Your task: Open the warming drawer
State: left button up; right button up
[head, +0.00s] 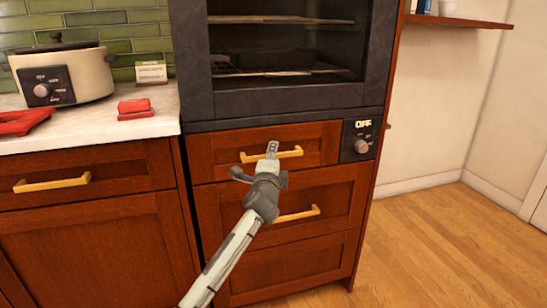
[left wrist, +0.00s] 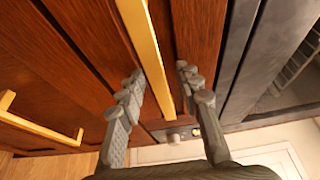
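The warming drawer (head: 317,141) is a wooden front with a brass bar handle (head: 290,154), below the dark oven. It looks shut, flush with the cabinet. My left gripper (head: 271,152) is in front of the handle's middle. In the left wrist view, the open fingers (left wrist: 158,72) lie one on each side of the brass handle (left wrist: 152,42), with a gap on both sides. I cannot tell how deep the bar sits between them. The gripper covers part of the drawer front in the head view. My right gripper is not in view.
A control panel with a knob (head: 361,146) and lit display is right of the drawer. A lower drawer has its own brass handle (head: 298,213). A slow cooker (head: 62,73) and a red object (head: 134,108) stand on the left counter. The wood floor (head: 440,250) at right is clear.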

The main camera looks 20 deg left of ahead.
pick_arm(q)
grip_shut()
jog(key=shift+s, duration=0.1)
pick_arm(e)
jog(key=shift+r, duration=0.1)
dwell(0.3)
